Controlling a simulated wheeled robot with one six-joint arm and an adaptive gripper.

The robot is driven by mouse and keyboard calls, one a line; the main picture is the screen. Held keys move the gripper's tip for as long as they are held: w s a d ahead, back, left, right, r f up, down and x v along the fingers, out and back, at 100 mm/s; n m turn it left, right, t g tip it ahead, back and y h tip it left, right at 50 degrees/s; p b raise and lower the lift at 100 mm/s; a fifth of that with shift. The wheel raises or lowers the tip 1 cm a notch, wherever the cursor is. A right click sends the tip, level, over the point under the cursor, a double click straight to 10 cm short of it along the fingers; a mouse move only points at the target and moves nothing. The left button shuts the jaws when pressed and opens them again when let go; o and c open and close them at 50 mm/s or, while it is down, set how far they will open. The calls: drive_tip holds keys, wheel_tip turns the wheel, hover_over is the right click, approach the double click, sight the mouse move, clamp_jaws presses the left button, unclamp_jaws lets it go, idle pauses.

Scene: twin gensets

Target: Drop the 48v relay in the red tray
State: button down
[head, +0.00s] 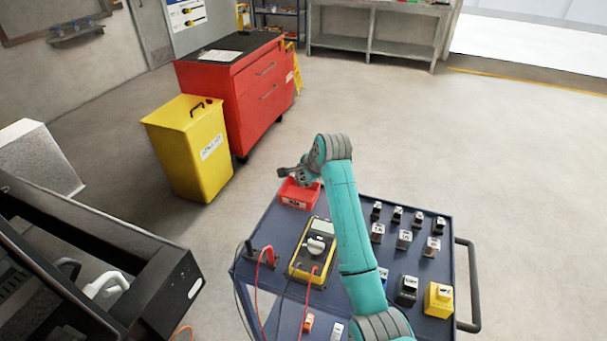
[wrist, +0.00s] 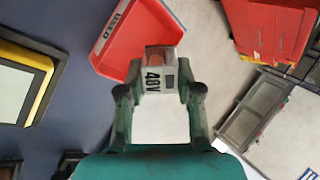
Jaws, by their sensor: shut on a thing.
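My gripper (wrist: 160,92) is shut on the 48v relay (wrist: 154,78), a small block with a white face marked 48V, held between the two fingertips in the wrist view. The red tray (wrist: 130,35), with a white label, lies just beyond the relay there. In the head view the red tray (head: 298,194) sits at the far left corner of the blue cart top. My gripper (head: 287,172) is above and beside it there. The relay cannot be made out in the head view. The height of the relay above the tray is hard to tell.
The blue cart (head: 262,228) also carries a yellow multimeter (head: 313,250) with red leads and several relays on the right, including a yellow one (head: 438,299). A yellow bin (head: 190,150) and a red tool cabinet (head: 255,95) stand behind left. Floor to the right is clear.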

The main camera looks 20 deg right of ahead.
drive_tip(key=c, duration=0.7)
unclamp_jaws()
drive_tip(key=v, duration=1.2)
